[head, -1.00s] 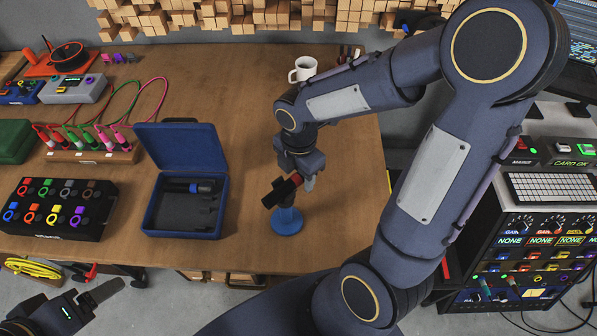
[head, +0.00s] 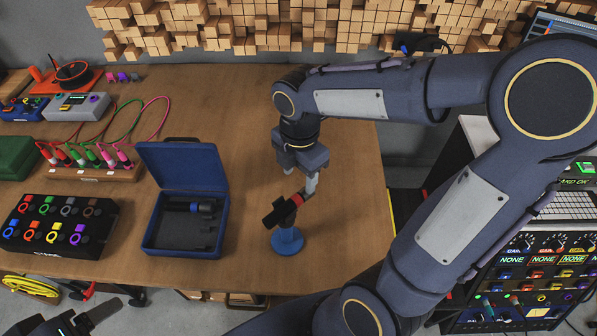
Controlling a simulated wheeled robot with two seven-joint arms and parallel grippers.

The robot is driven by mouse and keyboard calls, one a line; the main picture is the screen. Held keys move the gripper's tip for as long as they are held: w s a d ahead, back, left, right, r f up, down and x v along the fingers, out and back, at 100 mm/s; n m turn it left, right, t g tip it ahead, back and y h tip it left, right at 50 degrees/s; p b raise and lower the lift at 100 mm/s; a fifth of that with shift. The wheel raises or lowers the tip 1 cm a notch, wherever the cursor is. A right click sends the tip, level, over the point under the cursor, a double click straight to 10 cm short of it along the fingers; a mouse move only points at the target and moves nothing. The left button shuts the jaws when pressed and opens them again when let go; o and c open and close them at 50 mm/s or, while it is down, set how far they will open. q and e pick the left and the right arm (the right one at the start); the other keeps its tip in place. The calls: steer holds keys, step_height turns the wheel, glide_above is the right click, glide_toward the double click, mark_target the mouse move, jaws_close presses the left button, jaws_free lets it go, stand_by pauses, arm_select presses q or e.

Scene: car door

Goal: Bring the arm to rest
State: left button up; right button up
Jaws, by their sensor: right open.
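My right gripper (head: 299,178) hangs over the right part of the wooden table, fingers pointing down, open. Just below it a dark tool with a red band (head: 284,208) sits tilted on a round blue stand (head: 287,241). The fingertips are close to the tool's upper end; I cannot tell whether they touch it. My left gripper (head: 93,316) shows partly at the bottom left corner, off the table's front edge, and its jaw state is unclear.
An open blue case (head: 184,245) with a dark tool inside stands left of the stand. A black box with coloured knobs (head: 58,226) and a row of cable plugs (head: 92,172) are further left. A rack (head: 515,270) stands at right. The table behind the gripper is clear.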

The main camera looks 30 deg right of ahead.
steer(key=shift+s+d+r+m, duration=0.1)
steer(key=shift+s+r+m, duration=0.15)
steer(key=shift+m, duration=0.15)
steer(key=s+r+m+t+y, duration=0.1)
steer(key=s+m, duration=0.4)
steer(key=m, duration=0.6)
steer(key=s+a+r+m+t+y, duration=0.1)
steer(key=s+m+t, duration=0.3)
steer(key=m, duration=0.6)
steer(key=shift+s+r+m+t+y, duration=0.35)
steer(key=shift+s+r+y, duration=0.5)
steer(key=shift+s, duration=0.3)
steer(key=shift+a, duration=0.1)
